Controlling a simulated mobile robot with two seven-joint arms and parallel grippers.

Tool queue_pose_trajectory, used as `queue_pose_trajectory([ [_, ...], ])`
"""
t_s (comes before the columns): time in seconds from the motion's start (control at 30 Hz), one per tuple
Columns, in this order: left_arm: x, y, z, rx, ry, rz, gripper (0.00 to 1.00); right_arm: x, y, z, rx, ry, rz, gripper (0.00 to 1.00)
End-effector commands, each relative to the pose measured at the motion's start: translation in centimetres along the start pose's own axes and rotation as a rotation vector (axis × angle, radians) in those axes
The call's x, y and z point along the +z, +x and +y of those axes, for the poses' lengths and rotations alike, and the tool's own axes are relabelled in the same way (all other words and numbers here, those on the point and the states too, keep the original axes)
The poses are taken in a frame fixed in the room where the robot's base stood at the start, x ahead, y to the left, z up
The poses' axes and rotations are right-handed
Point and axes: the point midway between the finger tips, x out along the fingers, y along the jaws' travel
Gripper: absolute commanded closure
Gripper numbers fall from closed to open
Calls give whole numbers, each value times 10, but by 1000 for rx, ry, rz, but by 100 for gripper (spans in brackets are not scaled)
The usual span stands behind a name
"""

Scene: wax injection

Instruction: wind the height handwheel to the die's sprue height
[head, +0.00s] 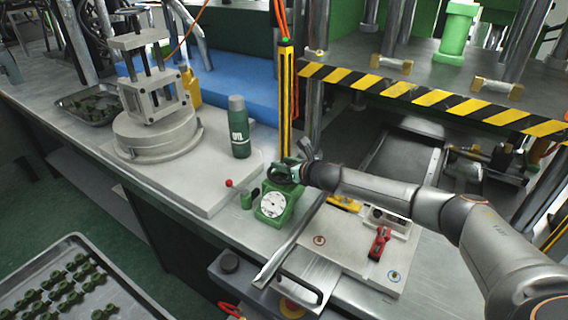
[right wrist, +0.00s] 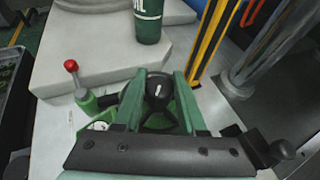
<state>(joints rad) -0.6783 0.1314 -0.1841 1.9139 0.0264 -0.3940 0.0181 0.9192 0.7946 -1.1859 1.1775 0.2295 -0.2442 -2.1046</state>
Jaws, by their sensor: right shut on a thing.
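The height handwheel (head: 283,174) is a dark wheel on top of a green unit with a white round dial (head: 272,204). In the right wrist view its black hub (right wrist: 158,86) has a pale mark, and dark spokes run out below it. My right gripper (right wrist: 158,98) is shut on the handwheel, its green fingers on either side of the hub. In the head view the gripper partly hides the wheel. A block-shaped metal die (head: 155,101) stands on a round grey base (head: 153,137) at the left. Its sprue cannot be made out. My left gripper is not in view.
A green bottle (head: 239,128) stands on the grey plate behind the dial unit. A red-knobbed lever (head: 229,183) is left of it. A yellow-black post (head: 285,100) rises behind the wheel. A plate with a red clamp (head: 379,243) lies to the right, under my right arm.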

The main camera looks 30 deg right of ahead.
Motion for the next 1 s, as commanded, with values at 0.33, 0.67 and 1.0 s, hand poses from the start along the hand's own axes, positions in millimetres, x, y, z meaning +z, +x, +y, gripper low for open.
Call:
queue_pose_trajectory([
  [0.33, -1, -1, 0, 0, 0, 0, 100, -1, 0, 1, -21, 10, 2, 100],
  [0.67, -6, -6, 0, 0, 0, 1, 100, 0, 0, 3, -191, 82, 1, 100],
  [1.0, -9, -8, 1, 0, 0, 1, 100, -1, 1, 3, -485, 205, 1, 100],
])
